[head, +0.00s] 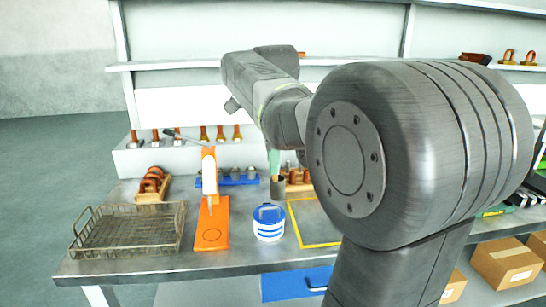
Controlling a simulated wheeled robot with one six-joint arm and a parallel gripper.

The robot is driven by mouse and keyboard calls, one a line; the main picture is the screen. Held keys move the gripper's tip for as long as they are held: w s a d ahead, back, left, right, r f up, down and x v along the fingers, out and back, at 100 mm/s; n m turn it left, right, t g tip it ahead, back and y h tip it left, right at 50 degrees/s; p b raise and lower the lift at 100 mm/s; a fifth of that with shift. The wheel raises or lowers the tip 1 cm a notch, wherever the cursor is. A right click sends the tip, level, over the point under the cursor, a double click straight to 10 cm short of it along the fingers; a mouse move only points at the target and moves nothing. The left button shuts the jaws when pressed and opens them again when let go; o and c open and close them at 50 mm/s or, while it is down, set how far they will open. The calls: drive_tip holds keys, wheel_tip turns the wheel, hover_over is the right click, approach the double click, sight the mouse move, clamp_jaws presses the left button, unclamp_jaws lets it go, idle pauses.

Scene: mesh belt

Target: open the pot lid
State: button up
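A small pot (268,231), white with blue bands, stands upright near the front of the grey workbench. Its blue lid (268,213) is on top and looks closed. My arm reaches across the right half of the head view and out over the back of the bench, well above the pot. My gripper's fingers cannot be made out; the arm's far end points away and hides them.
A wire basket (127,250) stands left on the bench (200,264). An orange stand (210,225) is just left of the pot, a dark cup (278,188) behind it, a yellow-framed panel (318,244) to its right. Shelves rise behind; cardboard boxes (508,262) sit lower right.

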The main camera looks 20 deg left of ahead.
hover_over(272, 219)
wheel_tip(272, 219, down, 13)
drive_tip(key=shift+f+b, duration=0.2)
drive_tip(key=shift+b, duration=0.1)
drive_tip(key=shift+w+a+r+p, duration=0.2)
drive_tip(key=shift+r+p, duration=0.15)
drive_tip(key=shift+p, duration=0.55)
drive_tip(key=shift+g+h+p, duration=0.3)
drive_tip(key=shift+g+p, duration=0.1)
drive_tip(key=shift+p, duration=0.1)
drive_tip(key=shift+w, duration=0.15)
drive_tip(key=shift+f, duration=0.2)
